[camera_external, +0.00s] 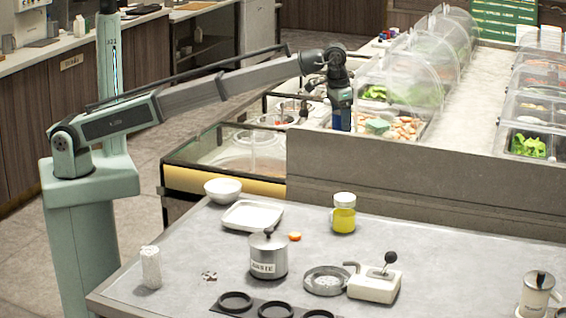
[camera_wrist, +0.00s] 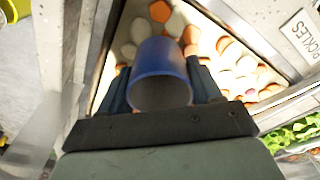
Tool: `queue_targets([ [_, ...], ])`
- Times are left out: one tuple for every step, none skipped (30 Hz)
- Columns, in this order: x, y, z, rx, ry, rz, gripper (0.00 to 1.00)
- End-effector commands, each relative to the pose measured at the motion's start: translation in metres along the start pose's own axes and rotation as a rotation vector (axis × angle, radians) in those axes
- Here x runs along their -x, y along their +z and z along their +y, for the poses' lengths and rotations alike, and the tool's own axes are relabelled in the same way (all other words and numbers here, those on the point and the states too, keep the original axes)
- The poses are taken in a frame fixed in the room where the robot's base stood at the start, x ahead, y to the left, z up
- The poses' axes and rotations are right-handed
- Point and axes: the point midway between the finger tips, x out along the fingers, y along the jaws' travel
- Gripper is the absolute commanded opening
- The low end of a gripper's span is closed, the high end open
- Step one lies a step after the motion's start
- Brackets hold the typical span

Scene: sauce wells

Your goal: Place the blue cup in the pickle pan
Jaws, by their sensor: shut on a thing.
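My gripper (camera_wrist: 160,88) is shut on the blue cup (camera_wrist: 160,62), with a finger on each side of it in the wrist view. The cup's open end faces the wrist camera. Behind the cup is the pickle pan (camera_wrist: 103,85), holding pale and orange slices, with a "PICKLES" label on its right rim. In the external view the blue cup (camera_external: 341,119) hangs under my wrist, over or in front of the pan with orange and pale pieces (camera_external: 405,130). I cannot tell whether the cup touches the pan's contents.
Clear domed covers (camera_external: 415,75) stand over the food pans to the right. A grey counter panel (camera_external: 400,185) rises in front of the pans. Leafy greens (camera_wrist: 292,135) lie in a pan at the lower right of the wrist view. A yellow jar (camera_external: 344,215) stands on the near table.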

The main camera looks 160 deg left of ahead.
Motion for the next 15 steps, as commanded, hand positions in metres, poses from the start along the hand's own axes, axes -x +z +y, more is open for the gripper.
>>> queue_targets([
  [-0.0029,0.0007,-0.0001,0.0,0.0,0.0,0.31],
  [-0.0033,0.0005,0.0,0.0,0.0,0.0,0.31],
  [-0.0032,0.0003,0.0001,0.0,0.0,0.0,0.31],
  [-0.0029,0.0002,0.0001,0.0,0.0,0.001,0.31],
  [-0.0028,0.0001,0.0001,0.0,0.0,0.001,0.31],
  [-0.0027,0.0001,0.0001,0.0,0.0,0.001,0.31],
  [-0.0027,0.0001,0.0001,0.0,0.0,0.001,0.31],
  [-0.0028,0.0002,0.0001,0.0,0.0,0.001,0.31],
  [-0.0033,0.0002,0.0001,0.0,0.0,0.0,0.31],
  [-0.0039,0.0003,0.0001,0.0,0.0,0.0,0.31],
  [-0.0047,0.0005,0.0,0.0,0.0,0.0,0.31],
  [-0.0058,0.0006,0.0001,0.0,0.0,0.0,0.31],
  [-0.0058,0.0005,0.0001,0.0,0.0,0.0,0.65],
  [-0.0056,0.0005,0.0001,0.0,0.0,0.0,0.68],
  [-0.0055,0.0005,0.0001,0.0,0.0,0.0,0.72],
])
